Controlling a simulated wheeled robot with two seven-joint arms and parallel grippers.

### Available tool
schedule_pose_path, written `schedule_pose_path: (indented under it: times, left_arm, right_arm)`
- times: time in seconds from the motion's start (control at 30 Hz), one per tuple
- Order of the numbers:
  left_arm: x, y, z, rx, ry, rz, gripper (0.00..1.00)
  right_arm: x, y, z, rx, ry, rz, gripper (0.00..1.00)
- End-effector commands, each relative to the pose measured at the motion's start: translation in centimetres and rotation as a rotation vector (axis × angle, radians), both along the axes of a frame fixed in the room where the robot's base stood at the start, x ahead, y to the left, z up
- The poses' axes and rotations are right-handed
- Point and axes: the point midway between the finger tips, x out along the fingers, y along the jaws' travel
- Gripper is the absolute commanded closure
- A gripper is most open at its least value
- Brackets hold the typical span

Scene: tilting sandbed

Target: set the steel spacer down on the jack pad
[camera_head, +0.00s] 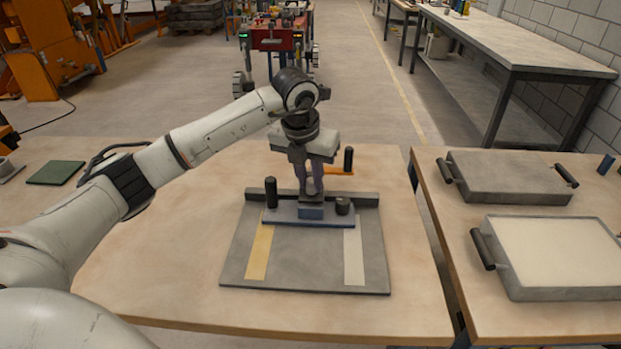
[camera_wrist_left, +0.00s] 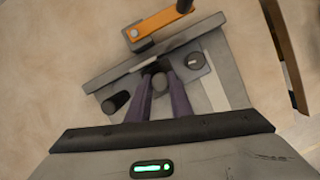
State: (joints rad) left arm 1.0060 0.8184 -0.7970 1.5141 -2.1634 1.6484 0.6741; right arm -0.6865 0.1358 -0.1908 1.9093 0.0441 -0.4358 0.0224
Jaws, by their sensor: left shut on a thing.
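My left gripper (camera_head: 311,191) points down over the grey base plate (camera_head: 300,262), its fingers shut around a small grey rounded piece (camera_wrist_left: 160,82). I cannot tell for sure whether this piece is the steel spacer. The piece is right above a blue-grey plate (camera_head: 285,214) with a small blue block (camera_head: 311,212) at its front. I cannot tell whether the piece touches it. A tall black post (camera_head: 271,192) and a short black knob (camera_head: 342,205) flank the fingers. No jack pad can be clearly identified. My right gripper is not in view.
An orange lever part (camera_wrist_left: 160,25) with a black post (camera_head: 348,159) is behind the base plate's back rail (camera_head: 368,199). A dark green pad (camera_head: 56,173) lies at the left. Two handled trays, one grey (camera_head: 510,187) and one pale-filled (camera_head: 555,292), occupy the right table.

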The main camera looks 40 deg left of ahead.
Motion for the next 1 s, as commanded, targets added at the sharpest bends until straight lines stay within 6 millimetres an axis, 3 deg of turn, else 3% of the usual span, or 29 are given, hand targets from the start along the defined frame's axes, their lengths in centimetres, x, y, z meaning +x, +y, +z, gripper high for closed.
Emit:
schedule_pose_path:
  times: [0.37,0.4,0.53,0.73,0.83,1.0]
  left_arm:
    - [0.03,0.04,-0.31,0.000,-0.001,0.000,1.00]
    - [0.03,0.04,-0.31,0.000,-0.001,0.000,0.79]
    - [0.03,0.04,-0.31,0.000,-0.001,0.000,0.59]
    - [0.03,0.04,-0.31,0.000,0.000,0.000,0.59]
    - [0.02,0.03,-0.34,0.000,0.000,0.000,0.42]
    - [0.02,0.03,-0.35,0.000,0.000,0.000,0.40]
  right_arm:
    - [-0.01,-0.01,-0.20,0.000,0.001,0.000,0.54]
    - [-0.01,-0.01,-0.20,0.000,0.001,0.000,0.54]
    - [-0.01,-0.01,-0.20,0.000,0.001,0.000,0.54]
    - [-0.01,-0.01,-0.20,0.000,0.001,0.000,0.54]
    - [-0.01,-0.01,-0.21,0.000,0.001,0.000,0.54]
    - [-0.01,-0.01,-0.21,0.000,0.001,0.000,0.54]
